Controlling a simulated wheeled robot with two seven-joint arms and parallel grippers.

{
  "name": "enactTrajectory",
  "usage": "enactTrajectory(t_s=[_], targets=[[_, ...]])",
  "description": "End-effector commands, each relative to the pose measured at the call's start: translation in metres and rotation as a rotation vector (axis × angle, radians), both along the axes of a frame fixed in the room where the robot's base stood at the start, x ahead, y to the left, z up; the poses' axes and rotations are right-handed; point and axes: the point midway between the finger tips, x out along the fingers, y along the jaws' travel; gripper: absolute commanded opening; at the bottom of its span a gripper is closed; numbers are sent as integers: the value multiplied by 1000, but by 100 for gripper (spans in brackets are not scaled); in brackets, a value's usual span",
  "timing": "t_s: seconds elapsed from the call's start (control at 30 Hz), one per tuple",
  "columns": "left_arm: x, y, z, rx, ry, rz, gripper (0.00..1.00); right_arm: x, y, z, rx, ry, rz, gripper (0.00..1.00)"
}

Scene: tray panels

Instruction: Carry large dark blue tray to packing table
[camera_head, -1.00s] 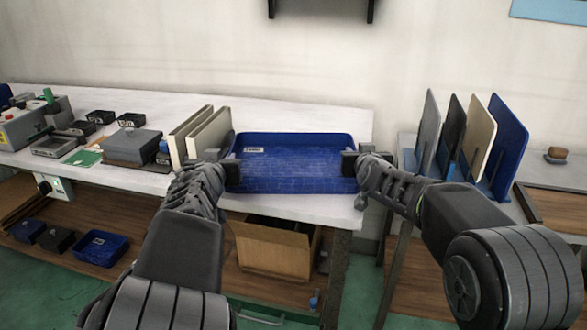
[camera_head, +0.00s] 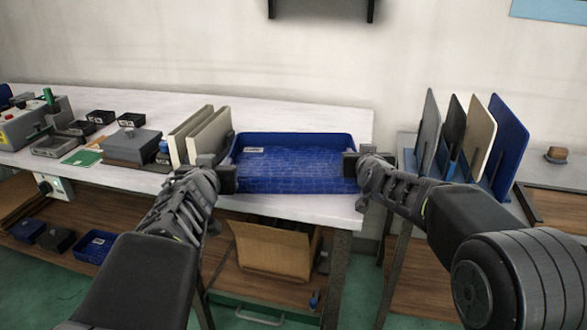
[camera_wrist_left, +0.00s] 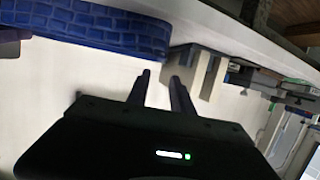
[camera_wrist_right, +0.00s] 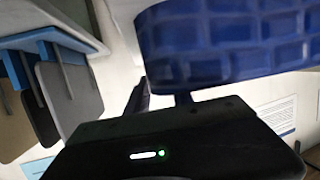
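The large dark blue tray (camera_head: 293,185) sits at the right end of the white-topped table, a small label inside its back left. My left gripper (camera_head: 229,179) is at the tray's left end. In the left wrist view its fingers (camera_wrist_left: 160,82) are parted with nothing between them, and the tray (camera_wrist_left: 90,32) is up and to the left. My right gripper (camera_head: 350,164) is at the tray's right end. In the right wrist view its fingers (camera_wrist_right: 160,96) are parted, and the tray's wall (camera_wrist_right: 230,45) covers one fingertip. Contact is unclear.
Cream panels (camera_head: 208,133) stand just left of the tray. Several upright panels (camera_head: 508,140) stand in a rack on the right-hand table, across a gap. A cardboard box (camera_head: 272,250) is on the shelf below. The white tabletop (camera_head: 270,110) behind the tray is bare.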

Motion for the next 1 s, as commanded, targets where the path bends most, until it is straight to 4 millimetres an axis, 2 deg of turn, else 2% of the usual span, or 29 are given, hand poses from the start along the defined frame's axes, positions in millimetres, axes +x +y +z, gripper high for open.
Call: enactTrajectory(t_s=[0.3, 0.5, 0.73, 1.0], targets=[[0, 0, 0, 0, 0, 0, 28, -52, 3, 17, 4, -2, 4, 28], [0, 0, 0, 0, 0, 0, 28, -80, 2, 26, 3, -3, 3, 28], [0, 0, 0, 0, 0, 0, 28, -97, 1, 30, 3, -1, 1, 28], [0, 0, 0, 0, 0, 0, 28, -102, 0, 31, 4, 0, -1, 28]])
